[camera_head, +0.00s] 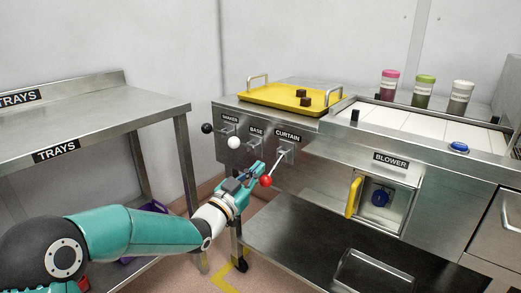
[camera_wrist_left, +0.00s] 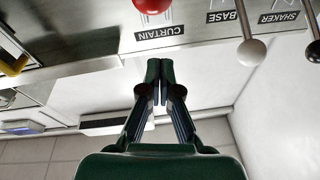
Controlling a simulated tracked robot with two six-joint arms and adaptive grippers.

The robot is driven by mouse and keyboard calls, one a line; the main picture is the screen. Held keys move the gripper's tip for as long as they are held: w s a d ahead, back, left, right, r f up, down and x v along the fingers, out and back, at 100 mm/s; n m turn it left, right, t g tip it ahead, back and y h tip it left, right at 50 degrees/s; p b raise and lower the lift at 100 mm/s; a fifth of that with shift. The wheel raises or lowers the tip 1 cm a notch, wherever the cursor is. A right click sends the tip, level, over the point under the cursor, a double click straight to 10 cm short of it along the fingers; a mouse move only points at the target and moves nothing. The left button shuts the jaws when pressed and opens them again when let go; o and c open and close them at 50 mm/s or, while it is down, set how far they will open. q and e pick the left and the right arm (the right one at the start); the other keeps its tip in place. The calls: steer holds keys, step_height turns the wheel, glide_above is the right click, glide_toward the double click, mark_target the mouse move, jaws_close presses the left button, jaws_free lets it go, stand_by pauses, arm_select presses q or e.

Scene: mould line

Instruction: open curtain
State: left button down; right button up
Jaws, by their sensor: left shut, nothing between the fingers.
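The curtain lever (camera_head: 277,166) comes out of the front panel under the CURTAIN label (camera_head: 287,135) and slants down to a red ball knob (camera_head: 266,181). My left gripper (camera_head: 256,171) is shut and empty, close beside the red knob. In the left wrist view the shut fingers (camera_wrist_left: 159,68) point towards the panel, and the red knob (camera_wrist_left: 152,5) is at the top edge, apart from the fingertips in that picture. Whether they touch is not clear. My right gripper is not in view.
The BASE lever's white knob (camera_head: 233,142) and the SHAKER lever's black knob (camera_head: 207,128) are to the left. A yellow tray (camera_head: 270,99) with brown blocks is on top of the machine. A dark shelf (camera_head: 320,240) lies below, and a steel table (camera_head: 90,125) stands left.

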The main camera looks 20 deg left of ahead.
arm_select(q)
steer(key=shift+s+d+r, duration=0.1)
steer(key=shift+s+r, duration=0.05)
steer(key=f+b+v, duration=0.1)
steer(key=v, duration=1)
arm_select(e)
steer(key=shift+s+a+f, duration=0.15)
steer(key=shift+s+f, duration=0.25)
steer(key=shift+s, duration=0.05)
arm_select(q)
steer(key=shift+s+d+f, duration=0.1)
steer(key=shift+s, duration=0.05)
